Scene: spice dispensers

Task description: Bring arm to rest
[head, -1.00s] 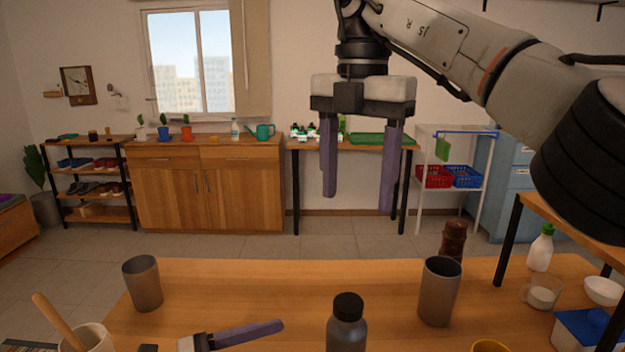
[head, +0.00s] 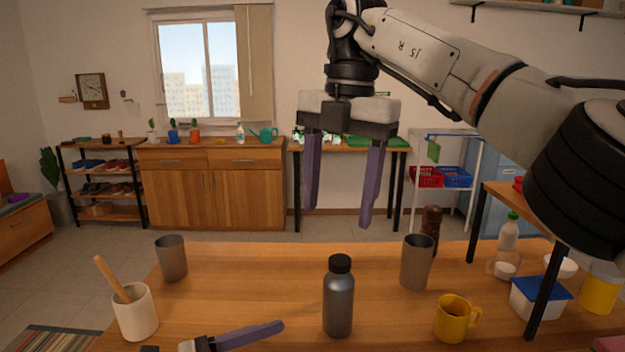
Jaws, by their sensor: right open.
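My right gripper (head: 339,215) hangs in the air above the far part of the table, its two purple fingers pointing down and well apart, with nothing between them. My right arm comes in from the upper right. My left gripper (head: 240,337) shows low at the bottom, just over the near part of the table; one purple finger is clear, pointing right, and the rest is cut off by the picture's edge. I cannot tell how wide its jaws are.
On the table (head: 225,292) stand two grey cups (head: 171,258) (head: 415,263), a dark bottle (head: 339,300), a yellow mug (head: 452,320), a white crock (head: 136,314) with a wooden utensil, and a brown pepper mill (head: 431,228). A raised shelf (head: 510,200) stands at the right.

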